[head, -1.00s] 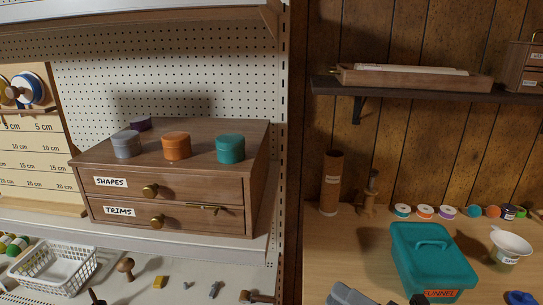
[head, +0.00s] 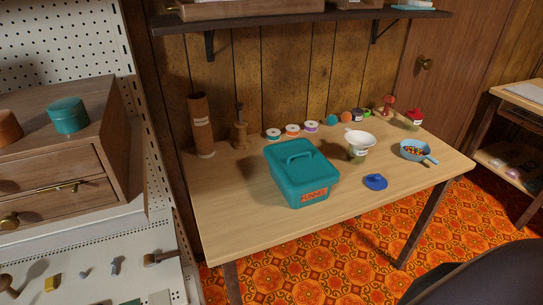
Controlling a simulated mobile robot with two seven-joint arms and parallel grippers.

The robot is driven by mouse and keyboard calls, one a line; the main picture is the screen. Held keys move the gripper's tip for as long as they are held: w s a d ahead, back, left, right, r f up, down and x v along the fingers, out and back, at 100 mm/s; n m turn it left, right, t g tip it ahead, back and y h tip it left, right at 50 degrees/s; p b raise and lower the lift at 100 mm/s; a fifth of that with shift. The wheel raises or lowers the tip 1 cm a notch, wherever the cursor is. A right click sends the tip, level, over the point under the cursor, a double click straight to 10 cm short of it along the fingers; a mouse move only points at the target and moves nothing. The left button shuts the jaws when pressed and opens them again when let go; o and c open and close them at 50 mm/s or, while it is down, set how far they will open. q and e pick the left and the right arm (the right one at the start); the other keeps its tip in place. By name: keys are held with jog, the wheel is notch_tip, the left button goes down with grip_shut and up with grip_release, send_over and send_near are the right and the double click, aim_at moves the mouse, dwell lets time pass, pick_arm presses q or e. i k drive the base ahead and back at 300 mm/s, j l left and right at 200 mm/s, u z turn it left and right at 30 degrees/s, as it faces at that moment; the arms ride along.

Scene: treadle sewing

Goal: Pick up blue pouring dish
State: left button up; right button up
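The blue pouring dish (head: 414,151) sits on the right part of the wooden table (head: 240,221) in the head view. It is a light blue shallow bowl with small multicoloured pieces in it, and its short handle points to the lower right. Nothing covers it. Neither of my grippers is in view.
A teal lidded box (head: 297,172), a white funnel (head: 360,138) over a small container and a dark blue item (head: 375,182) stand left of the dish. A red-topped jar (head: 414,119) and several spools line the back. A large dark curved shape fills the lower right corner.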

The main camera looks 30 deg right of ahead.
aim_at(424, 147)
jog(key=z, duration=1.9)
